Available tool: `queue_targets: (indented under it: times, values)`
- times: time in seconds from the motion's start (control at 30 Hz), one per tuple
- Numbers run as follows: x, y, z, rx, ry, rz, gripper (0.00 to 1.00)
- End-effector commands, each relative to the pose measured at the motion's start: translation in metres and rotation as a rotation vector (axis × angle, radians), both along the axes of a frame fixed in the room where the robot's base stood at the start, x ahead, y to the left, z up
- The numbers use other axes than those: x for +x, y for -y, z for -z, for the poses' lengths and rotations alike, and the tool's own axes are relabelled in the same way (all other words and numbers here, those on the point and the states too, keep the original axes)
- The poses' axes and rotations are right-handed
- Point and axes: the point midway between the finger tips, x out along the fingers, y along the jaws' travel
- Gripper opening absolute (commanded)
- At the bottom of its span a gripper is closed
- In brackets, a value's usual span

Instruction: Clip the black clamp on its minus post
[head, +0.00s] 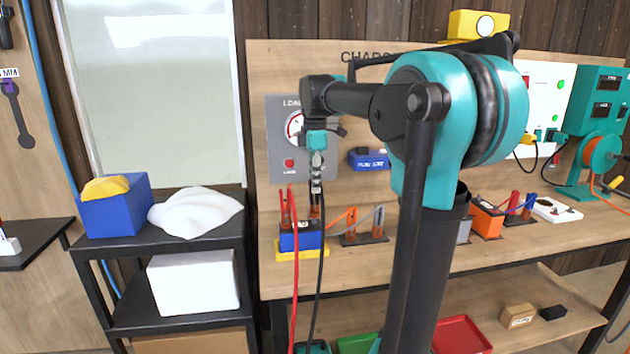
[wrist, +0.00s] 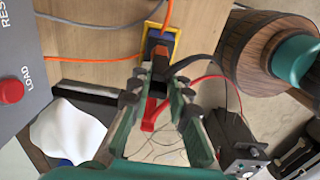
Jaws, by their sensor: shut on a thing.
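The blue battery (head: 300,238) sits on a yellow tray (head: 302,254) near the bench's front left edge. The red clamp (head: 287,207) stands upright at its left side, its red lead hanging down. My gripper (head: 317,172) points down above the battery's right side. It is shut on the black clamp (head: 316,196), which hangs jaws down. In the wrist view the black clamp (wrist: 157,82) lies between my fingers, with the battery (wrist: 157,42) beyond it. The minus post is mostly hidden behind the clamp; I cannot tell whether the jaws are around it. The red clamp (wrist: 150,122) shows between the fingers.
A grey load panel (head: 282,130) stands behind. Orange and grey leads run to small posts (head: 363,235) on the right. The black lead (head: 320,275) hangs over the bench edge beside the red one. A black cart (head: 140,235) with a blue bin and white cloth stands left.

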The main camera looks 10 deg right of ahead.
Motion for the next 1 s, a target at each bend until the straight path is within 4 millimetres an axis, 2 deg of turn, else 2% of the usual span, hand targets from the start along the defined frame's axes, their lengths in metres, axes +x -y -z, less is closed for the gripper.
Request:
queue_targets:
  times: [1.0]
  values:
    - [0.000,0.000,0.023,0.000,0.000,0.000,0.00]
